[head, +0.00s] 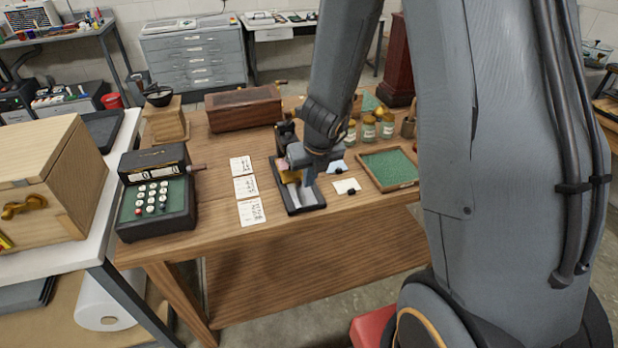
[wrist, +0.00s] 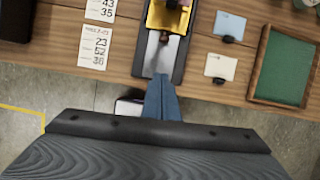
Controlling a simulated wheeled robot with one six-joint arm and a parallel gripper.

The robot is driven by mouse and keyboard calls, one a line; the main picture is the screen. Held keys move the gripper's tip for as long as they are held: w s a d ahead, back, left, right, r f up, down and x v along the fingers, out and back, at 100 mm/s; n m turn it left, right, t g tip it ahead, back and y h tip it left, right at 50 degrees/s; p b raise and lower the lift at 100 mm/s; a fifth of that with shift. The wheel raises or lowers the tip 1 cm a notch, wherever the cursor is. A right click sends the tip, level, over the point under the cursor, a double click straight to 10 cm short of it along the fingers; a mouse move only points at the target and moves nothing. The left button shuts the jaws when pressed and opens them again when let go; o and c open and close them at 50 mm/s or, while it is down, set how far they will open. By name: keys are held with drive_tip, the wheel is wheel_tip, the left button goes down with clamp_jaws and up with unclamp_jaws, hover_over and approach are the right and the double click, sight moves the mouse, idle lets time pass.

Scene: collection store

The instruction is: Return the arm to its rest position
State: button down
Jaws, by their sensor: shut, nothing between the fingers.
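My arm (head: 345,70) reaches out over the wooden table, its upper link filling the right of the head view. My gripper (head: 305,180) is over the front part of a black tray (head: 306,206) near the table's front edge. In the wrist view my gripper (wrist: 161,85) is shut and empty, its blue-grey fingers together at the front end of the tray. The tray holds a yellow or gold piece and a small brown-topped item. I cannot tell whether the fingertips touch the tray.
An adding machine (head: 158,200) and number cards (head: 246,187) lie left of the tray. A green-lined tray (head: 390,168), small cards (head: 346,186) and jars (head: 368,130) are to its right. A wooden box (head: 243,107) stands behind. A wooden chest (head: 50,185) sits on the left bench.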

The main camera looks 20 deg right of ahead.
drive_tip(key=s+r+n+g+b, duration=0.1)
drive_tip(key=s+n+b, duration=0.3)
drive_tip(key=n, duration=1.3)
drive_tip(key=s+r+n+g+b, duration=0.1)
drive_tip(key=s+n+b, duration=0.2)
drive_tip(key=s+n, duration=0.7)
drive_tip(key=n, duration=0.8)
drive_tip(key=shift+s+a+g+b, duration=0.25)
drive_tip(key=shift+s+g+b, duration=0.05)
drive_tip(key=shift+s+b, duration=0.1)
drive_tip(key=shift+r, duration=0.1)
